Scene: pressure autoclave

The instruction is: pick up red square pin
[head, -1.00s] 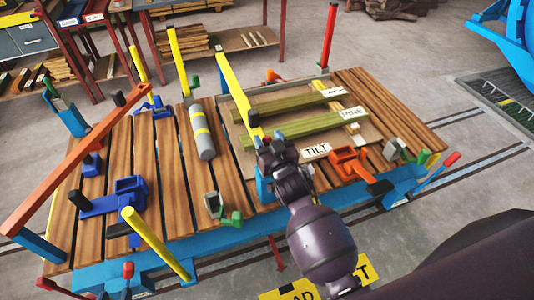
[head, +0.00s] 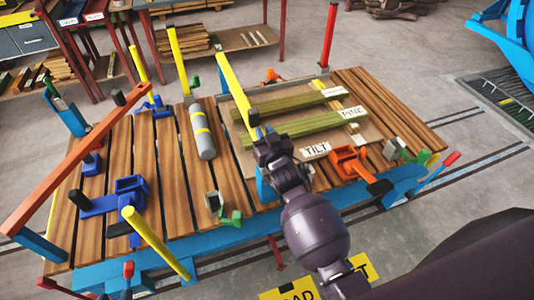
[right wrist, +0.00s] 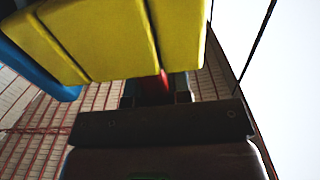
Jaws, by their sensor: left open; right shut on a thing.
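In the right wrist view a small red pin (right wrist: 163,83) shows between the fingers of my right gripper (right wrist: 156,95), just under a yellow bar (right wrist: 120,38). Most of the pin is hidden, so its square shape cannot be told. In the head view my right gripper (head: 268,146) is at the near end of the slanting yellow bar (head: 236,88), above the blue post (head: 263,188). It is shut on the red pin, which it hides there. My left gripper is not in view.
The slatted cart (head: 105,230) carries green-yellow timbers (head: 305,129), a grey cylinder (head: 201,135), an orange clamp (head: 350,163) and a blue clamp (head: 128,190). A tall red post (head: 329,35) stands at the back. An orange bar (head: 75,160) slants across the left end.

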